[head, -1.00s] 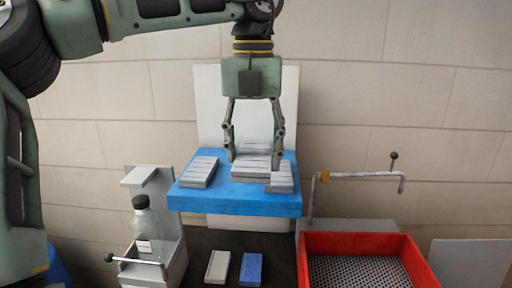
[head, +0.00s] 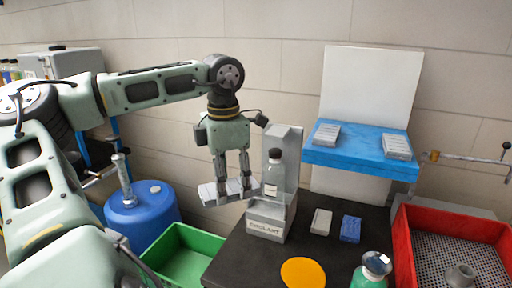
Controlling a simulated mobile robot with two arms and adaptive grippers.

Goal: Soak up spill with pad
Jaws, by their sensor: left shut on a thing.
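My left gripper (head: 234,190) is shut on a pale grey ribbed pad (head: 207,194). It holds the pad in the air, left of the coolant stand and above the green bin. An orange-yellow round patch (head: 303,272), which looks like the spill, lies flat on the dark bench top (head: 250,262) near the bottom edge. Two more ribbed pads, one on the left (head: 326,135) and one on the right (head: 397,147), lie on the blue shelf (head: 360,160). My right gripper is not in view.
The coolant stand (head: 265,229) holds a dark-capped bottle (head: 272,180). A white block (head: 321,222) and a blue block (head: 350,229) lie on the bench. A green bottle (head: 368,279) stands right of the patch. A green bin (head: 185,262), blue drum (head: 140,212) and red tray (head: 408,243) flank the bench.

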